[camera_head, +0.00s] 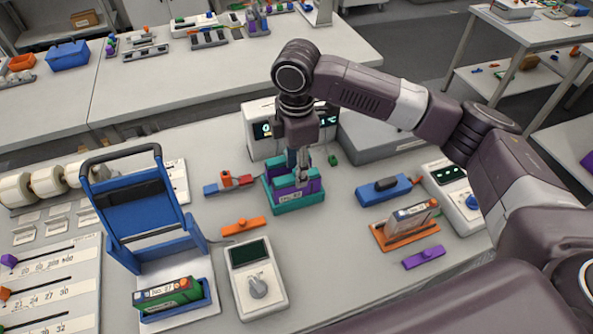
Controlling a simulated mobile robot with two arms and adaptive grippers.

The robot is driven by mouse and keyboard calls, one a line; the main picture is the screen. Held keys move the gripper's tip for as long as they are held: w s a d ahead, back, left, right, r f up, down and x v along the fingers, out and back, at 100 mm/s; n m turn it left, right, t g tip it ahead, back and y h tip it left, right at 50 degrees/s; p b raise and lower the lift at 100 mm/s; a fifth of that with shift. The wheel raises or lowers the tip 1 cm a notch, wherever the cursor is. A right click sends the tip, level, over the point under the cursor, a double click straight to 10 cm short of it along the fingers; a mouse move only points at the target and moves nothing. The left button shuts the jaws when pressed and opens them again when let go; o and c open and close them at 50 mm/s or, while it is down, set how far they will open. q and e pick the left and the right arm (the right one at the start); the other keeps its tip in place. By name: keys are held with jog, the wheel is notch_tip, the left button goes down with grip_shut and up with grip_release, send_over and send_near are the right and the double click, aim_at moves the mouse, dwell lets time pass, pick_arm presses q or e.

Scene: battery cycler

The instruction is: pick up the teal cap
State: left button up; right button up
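My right gripper (299,172) points straight down over a purple cell (311,189) with a white label. The cell sits in a teal holder (300,205) near the middle of the table. A teal piece (284,181), which looks like the teal cap, lies on top at the cell's left side, close beside the fingers. The fingers are small and partly overlap the cell, so I cannot tell whether they are open or touch the teal piece. My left gripper is out of view.
An orange cap (243,227) and a handheld meter (257,272) lie in front. A blue press frame (147,215) stands at left. A display box (258,128) is behind. An orange holder (407,234), a blue block (384,191) and a purple cap (424,257) are at right.

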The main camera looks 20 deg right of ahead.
jog(key=shift+f, duration=0.7)
jog(key=c, duration=0.9)
jog(key=shift+c, duration=0.2)
jog(key=shift+w+r, duration=0.1)
jog(key=shift+r, duration=0.05)
